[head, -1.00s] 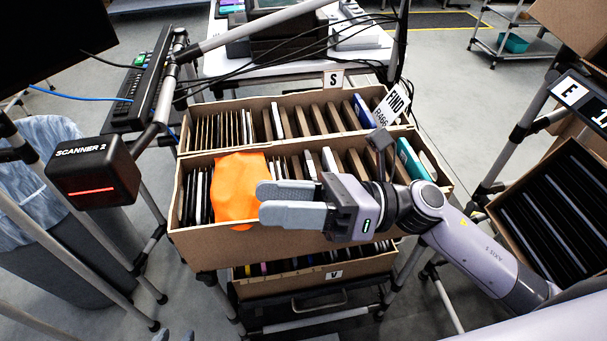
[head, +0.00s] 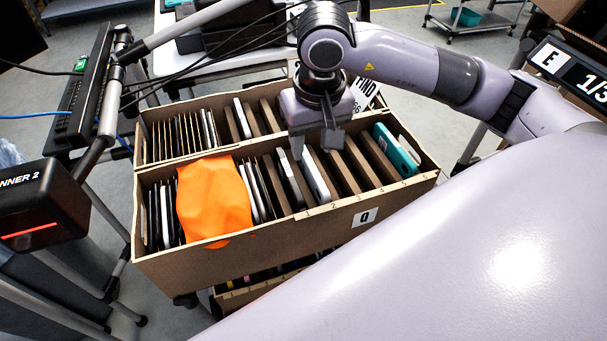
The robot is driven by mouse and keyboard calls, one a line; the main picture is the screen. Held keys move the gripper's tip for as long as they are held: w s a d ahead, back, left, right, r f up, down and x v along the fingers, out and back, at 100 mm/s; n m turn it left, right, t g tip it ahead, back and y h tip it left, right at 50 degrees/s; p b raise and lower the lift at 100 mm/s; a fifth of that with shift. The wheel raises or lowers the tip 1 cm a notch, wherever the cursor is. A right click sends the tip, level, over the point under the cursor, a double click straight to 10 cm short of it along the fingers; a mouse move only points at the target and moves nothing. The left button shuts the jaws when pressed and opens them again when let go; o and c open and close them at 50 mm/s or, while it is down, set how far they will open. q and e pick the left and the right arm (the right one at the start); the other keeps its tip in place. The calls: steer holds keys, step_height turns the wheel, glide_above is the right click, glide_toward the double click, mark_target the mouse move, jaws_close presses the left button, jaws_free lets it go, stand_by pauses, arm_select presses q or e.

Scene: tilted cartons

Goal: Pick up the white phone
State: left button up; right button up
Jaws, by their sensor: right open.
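A white phone (head: 317,177) stands tilted among cardboard dividers in the front carton (head: 180,262). A darker phone with a pale edge (head: 290,180) leans in the slot to its left. My right gripper (head: 311,150) points down above the front carton, just over the top of the white phone. It is open, and its fingers are seen nearly edge-on, partly hidden by the gripper body. I cannot tell whether a fingertip touches the phone. My left gripper is out of view.
An orange cloth (head: 214,198) hangs over the front carton's wall. A teal phone (head: 396,150) stands at its right end. The rear carton (head: 163,113) holds more dividers. A black scanner box (head: 38,205) is at left. Another carton (head: 240,296) sits below.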

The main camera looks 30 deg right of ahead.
mark_target(312, 166)
steer(key=f, duration=0.6)
steer(key=shift+w+d+p, duration=0.4)
jaws_close()
